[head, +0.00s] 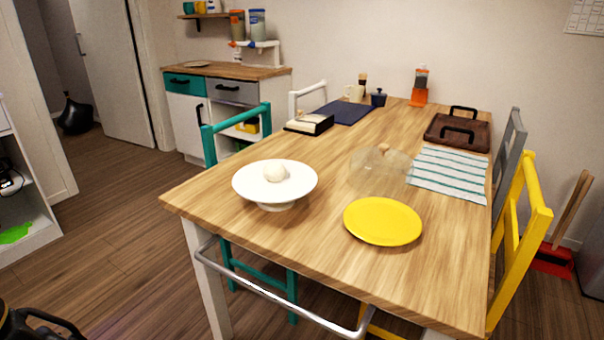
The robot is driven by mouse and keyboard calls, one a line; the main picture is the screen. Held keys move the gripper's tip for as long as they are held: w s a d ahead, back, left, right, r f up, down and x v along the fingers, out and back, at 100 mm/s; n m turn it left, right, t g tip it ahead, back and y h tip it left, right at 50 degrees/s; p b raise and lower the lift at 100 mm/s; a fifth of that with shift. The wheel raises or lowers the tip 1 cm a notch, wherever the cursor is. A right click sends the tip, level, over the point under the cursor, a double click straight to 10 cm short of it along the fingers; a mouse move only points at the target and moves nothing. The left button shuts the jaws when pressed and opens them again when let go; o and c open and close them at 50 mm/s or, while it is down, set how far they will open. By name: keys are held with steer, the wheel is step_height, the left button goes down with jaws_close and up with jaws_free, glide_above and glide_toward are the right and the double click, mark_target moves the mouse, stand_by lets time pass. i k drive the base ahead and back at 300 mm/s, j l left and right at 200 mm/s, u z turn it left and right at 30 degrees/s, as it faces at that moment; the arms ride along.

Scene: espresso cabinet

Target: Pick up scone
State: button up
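A pale, rounded lump, which looks like the scone (276,172), sits on top of a white footed cake stand (247,184). The stand is upright on the near left part of the wooden table. The scone is uncovered, and nothing touches it from above. A clear dome with a wooden knob (383,148) stands on the table to the right of and behind the stand. I cannot make out my gripper in the head view.
A yellow plate (382,221) lies right of the stand. A striped cloth (450,173), brown tray (458,131) and dark mat (342,111) lie farther back. Teal (209,137) and yellow (530,215) chairs flank the table. A metal rail (280,302) runs along its near edge. A dark object (30,325) is cut off lower left.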

mark_target(274, 172)
steer(key=j+z, duration=0.2)
steer(key=z, duration=1.15)
steer(key=j, duration=0.6)
steer(key=k+j, duration=0.15)
steer(key=j, duration=0.45)
